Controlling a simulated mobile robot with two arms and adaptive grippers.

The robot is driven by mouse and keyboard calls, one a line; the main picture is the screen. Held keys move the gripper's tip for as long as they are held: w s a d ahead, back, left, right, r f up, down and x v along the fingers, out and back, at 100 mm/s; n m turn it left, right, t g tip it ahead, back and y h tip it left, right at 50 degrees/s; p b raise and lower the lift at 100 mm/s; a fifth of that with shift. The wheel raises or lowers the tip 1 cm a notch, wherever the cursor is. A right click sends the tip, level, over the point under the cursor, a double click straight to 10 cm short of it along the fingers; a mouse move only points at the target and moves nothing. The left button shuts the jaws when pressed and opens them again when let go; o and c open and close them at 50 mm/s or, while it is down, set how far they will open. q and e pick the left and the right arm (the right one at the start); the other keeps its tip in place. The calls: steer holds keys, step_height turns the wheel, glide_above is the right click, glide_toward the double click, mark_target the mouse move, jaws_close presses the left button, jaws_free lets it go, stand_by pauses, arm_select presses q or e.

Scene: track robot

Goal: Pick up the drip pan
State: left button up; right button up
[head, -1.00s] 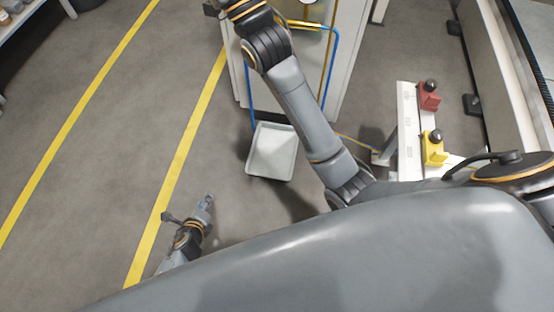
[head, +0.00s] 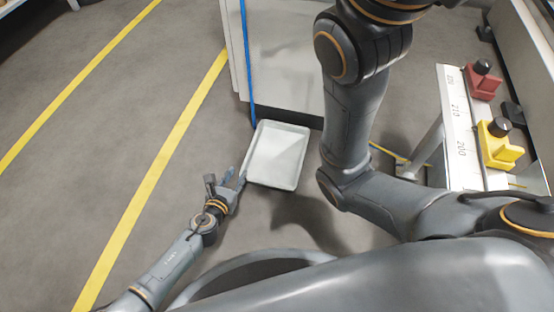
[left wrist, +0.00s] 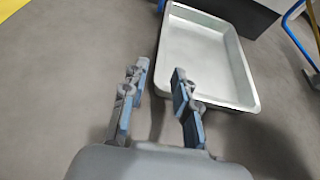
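The drip pan (head: 275,156) is a shallow, pale grey rectangular tray lying on the floor in front of a light cabinet. It also shows in the left wrist view (left wrist: 205,55), beyond and to the right of the fingers. My left gripper (head: 239,178) is just left of the pan's near left corner. In the left wrist view its two blue-padded fingers (left wrist: 158,98) are apart with only floor between them. The right finger appears close to the pan's near rim; I cannot tell whether it touches. My right arm crosses the head view, but its gripper is out of the frame.
The light cabinet (head: 281,60) stands behind the pan, with a blue hose (head: 249,70) down its left side. A white rail (head: 461,140) with a red block (head: 484,82) and a yellow block (head: 497,145) is at right. The floor at left is clear.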

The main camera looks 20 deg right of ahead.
arm_select(q)
steer(key=b+x, duration=0.1)
steer(key=x, duration=0.3)
steer(key=shift+d+f+b, duration=0.1)
steer(key=shift+f+b, duration=0.1)
steer(key=shift+b, duration=0.2)
steer(key=b+x, duration=0.3)
steer(key=x, duration=0.1)
steer(key=shift+d, duration=0.3)
steer(key=shift+w+d+b, duration=0.2)
steer(key=shift+w+b, duration=0.15)
steer(key=shift+w, duration=0.05)
jaws_close()
steer(key=shift+r, duration=0.1)
